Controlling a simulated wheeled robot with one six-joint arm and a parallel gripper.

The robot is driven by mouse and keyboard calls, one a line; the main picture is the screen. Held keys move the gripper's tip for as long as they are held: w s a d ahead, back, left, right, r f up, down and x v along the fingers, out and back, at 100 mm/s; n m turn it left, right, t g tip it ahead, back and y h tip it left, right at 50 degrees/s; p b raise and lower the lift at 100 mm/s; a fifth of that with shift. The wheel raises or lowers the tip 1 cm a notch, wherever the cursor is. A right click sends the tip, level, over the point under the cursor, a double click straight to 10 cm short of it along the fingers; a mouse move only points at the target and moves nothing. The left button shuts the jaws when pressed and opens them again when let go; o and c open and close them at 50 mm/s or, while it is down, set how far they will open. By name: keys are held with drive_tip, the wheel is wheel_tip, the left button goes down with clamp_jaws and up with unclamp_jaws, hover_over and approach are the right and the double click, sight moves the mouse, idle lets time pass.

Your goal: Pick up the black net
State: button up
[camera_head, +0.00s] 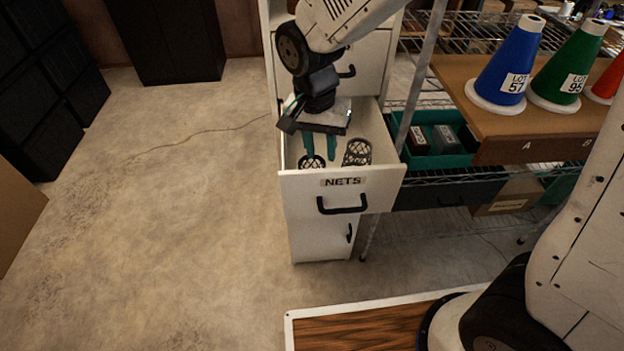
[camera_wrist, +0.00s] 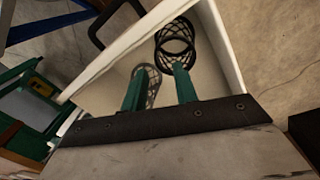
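The drawer marked NETS (camera_head: 386,182) is pulled open. In the head view, a black mesh net (camera_head: 312,162) lies in its front left part, and a second dark mesh shape (camera_head: 357,152) is to the right. My gripper (camera_head: 320,148) points down into the drawer with its two green fingers apart. The left finger is just above the left net; contact cannot be told. In the wrist view, my gripper (camera_wrist: 160,82) has a ringed black net (camera_wrist: 176,42) beyond its right finger's tip. A dark mesh shape (camera_wrist: 152,84), net or shadow, shows beside the left finger.
The drawer walls stand close around my fingers. A shelf with a blue cone (camera_head: 508,65), a green cone (camera_head: 570,70) and a red cone (camera_head: 608,80) is to the right. A green bin (camera_head: 437,160) sits beside the drawer. The floor at left is clear.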

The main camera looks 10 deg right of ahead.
sight(324, 166)
drive_tip(key=f, duration=0.4)
drive_tip(key=d+f, duration=0.1)
drive_tip(key=f, duration=0.1)
drive_tip(key=shift+s, duration=0.25)
clamp_jaws()
